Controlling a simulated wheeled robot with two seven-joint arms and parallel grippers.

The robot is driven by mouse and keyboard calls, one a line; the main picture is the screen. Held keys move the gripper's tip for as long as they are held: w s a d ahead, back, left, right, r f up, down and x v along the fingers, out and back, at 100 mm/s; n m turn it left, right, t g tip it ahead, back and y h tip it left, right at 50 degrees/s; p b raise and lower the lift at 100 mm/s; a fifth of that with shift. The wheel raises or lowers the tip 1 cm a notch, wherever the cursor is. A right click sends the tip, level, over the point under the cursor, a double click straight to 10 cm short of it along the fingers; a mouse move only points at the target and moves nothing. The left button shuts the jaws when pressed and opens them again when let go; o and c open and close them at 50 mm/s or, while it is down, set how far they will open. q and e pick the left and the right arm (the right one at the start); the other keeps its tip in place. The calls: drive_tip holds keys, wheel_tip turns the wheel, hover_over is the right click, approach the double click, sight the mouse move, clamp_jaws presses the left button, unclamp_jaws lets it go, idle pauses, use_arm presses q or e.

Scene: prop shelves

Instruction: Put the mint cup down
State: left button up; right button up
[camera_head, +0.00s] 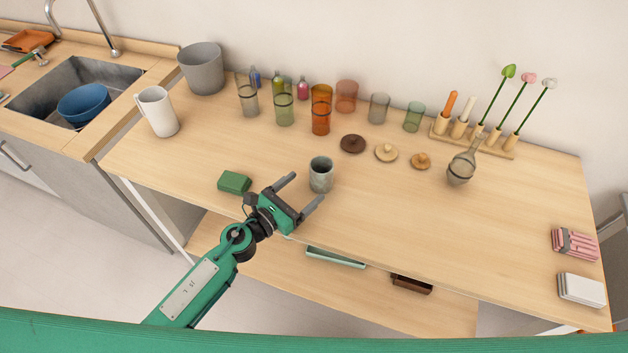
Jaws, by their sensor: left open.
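A small grey-green cup (321,175), the closest match I see to a mint cup, stands upright on the wooden table near its front-middle part. My left gripper (298,192) is open, with its two dark fingers spread. One finger is to the left of the cup and the other in front of it. The cup is near the open side of the jaws, and nothing is held. Whether a finger touches the cup, I cannot tell. My right gripper is not in view.
A green block (234,182) lies left of my left gripper. A white pitcher (157,111) and a grey bucket (202,68) stand at the left. Several coloured glasses and three lids line the back. A strainer (461,167) lies to the right.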

use_arm(q)
drive_tip(key=b+v, duration=0.1)
drive_tip(key=v, duration=0.3)
drive_tip(key=shift+s+a+f, duration=0.15)
drive_tip(key=shift+s+a, duration=0.1)
drive_tip(key=shift+s, duration=0.1)
drive_tip(key=shift+s+a, duration=0.4)
drive_tip(key=shift+s, duration=0.05)
